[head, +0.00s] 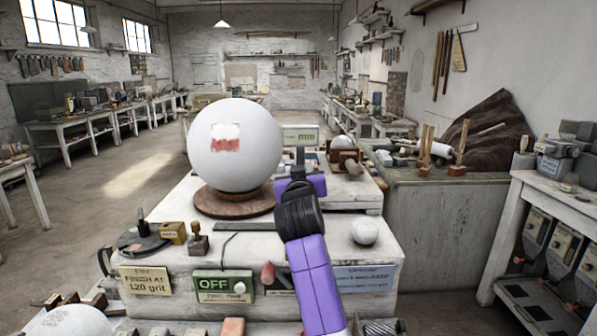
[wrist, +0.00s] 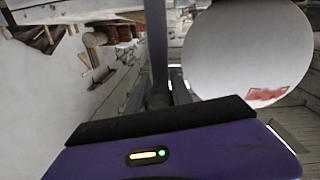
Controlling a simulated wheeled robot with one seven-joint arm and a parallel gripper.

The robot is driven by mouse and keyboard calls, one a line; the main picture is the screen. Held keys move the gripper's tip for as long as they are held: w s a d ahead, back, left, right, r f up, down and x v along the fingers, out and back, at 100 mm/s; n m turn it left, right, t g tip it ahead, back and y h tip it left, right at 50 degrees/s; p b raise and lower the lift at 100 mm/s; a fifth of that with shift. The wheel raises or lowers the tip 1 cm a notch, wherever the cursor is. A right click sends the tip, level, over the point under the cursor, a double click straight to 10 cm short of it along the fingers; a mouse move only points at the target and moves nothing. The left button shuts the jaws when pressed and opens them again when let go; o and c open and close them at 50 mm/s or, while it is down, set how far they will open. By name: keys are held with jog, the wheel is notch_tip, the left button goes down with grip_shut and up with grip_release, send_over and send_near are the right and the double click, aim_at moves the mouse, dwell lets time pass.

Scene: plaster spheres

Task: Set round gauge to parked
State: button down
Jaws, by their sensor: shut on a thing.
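My gripper (head: 298,178), at the end of my purple arm, is just right of the large white sphere (head: 234,150). It is shut on a dark upright bar (wrist: 157,45), which rises between the fingers in the wrist view. This bar may be part of the round gauge; I cannot tell for sure. My gripper hides its lower end. The sphere, with a red and white patch, rests on a round brown turntable (head: 232,207). It also shows at the right of the wrist view (wrist: 247,45), apart from my gripper. No label reading parked is legible.
On the white bench are a dark disc (head: 143,240), a brass block (head: 173,233), a stamp (head: 198,243) and a small white ball (head: 364,231). A green OFF sign (head: 223,285) and a reddish handle (head: 269,276) are at its front. A cluttered counter (head: 430,215) stands right.

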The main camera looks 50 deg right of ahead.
jog(key=shift+s+d, duration=0.3)
jog(key=c, duration=1.1)
grip_release()
jog(key=shift+a, duration=0.2)
jog(key=shift+s+a+f, duration=0.1)
jog(key=shift+s+a, duration=0.1)
jog(key=shift+a, duration=0.1)
jog(key=b+v, duration=0.2)
jog(key=v, duration=0.5)
jog(key=shift+d, duration=0.1)
